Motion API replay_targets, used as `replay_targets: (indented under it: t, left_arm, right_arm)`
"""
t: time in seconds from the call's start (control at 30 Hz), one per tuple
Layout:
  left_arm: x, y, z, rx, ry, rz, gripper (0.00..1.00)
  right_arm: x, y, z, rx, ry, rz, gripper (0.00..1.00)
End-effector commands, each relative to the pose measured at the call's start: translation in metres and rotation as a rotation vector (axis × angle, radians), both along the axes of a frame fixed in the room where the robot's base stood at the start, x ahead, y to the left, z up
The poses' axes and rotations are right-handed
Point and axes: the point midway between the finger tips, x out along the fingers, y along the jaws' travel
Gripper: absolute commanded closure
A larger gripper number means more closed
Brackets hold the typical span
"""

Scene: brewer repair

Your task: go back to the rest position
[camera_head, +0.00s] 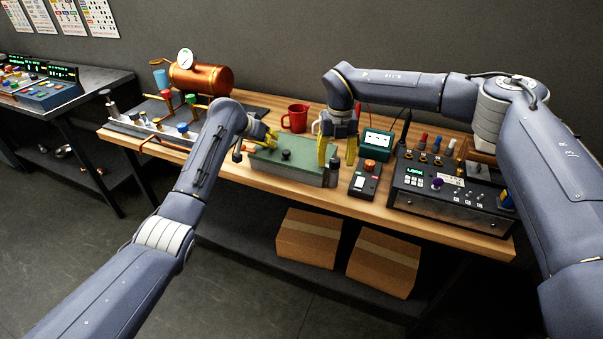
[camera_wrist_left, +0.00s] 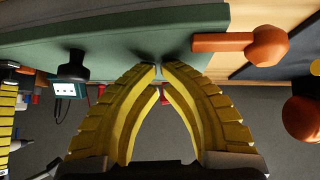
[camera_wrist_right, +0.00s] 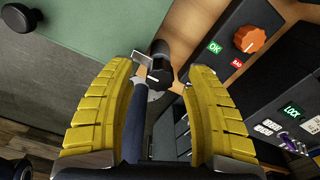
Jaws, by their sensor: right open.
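The green-topped box (camera_head: 290,165) with a black knob (camera_head: 286,155) lies at the bench's front middle. My left gripper (camera_head: 270,137) is at its back left edge. In the left wrist view its yellow fingertips (camera_wrist_left: 160,68) come nearly together, with nothing visible between them; an orange lever (camera_wrist_left: 240,42) is beside them. My right gripper (camera_head: 337,160) is open, pointing down at the box's right end. In the right wrist view a small dark cylinder with a metal tab (camera_wrist_right: 160,62) shows between and beyond the spread fingers, apparently not held.
A tester with an orange knob (camera_head: 366,180) and a control panel (camera_head: 446,190) stand on the right. A red mug (camera_head: 295,118) and a teal meter (camera_head: 377,143) are behind. A copper boiler (camera_head: 205,79) is at the left. Cardboard boxes (camera_head: 308,236) sit below.

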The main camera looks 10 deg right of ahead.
Motion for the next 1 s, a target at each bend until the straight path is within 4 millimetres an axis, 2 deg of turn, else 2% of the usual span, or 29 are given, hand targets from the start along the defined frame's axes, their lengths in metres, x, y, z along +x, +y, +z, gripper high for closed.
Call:
replay_targets:
  t: [0.43, 0.77, 1.0]
  left_arm:
    - [0.000, 0.000, -0.001, 0.001, 0.002, 0.000, 1.00]
    - [0.000, 0.000, -0.001, 0.001, 0.002, 0.000, 1.00]
    - [0.000, 0.000, -0.001, 0.001, 0.002, 0.000, 1.00]
  right_arm:
    - [0.000, 0.000, 0.025, 0.000, 0.000, 0.000, 0.47]
    - [0.000, 0.000, 0.026, 0.000, 0.000, 0.004, 0.47]
    - [0.000, 0.000, 0.026, -0.001, 0.000, 0.108, 0.47]
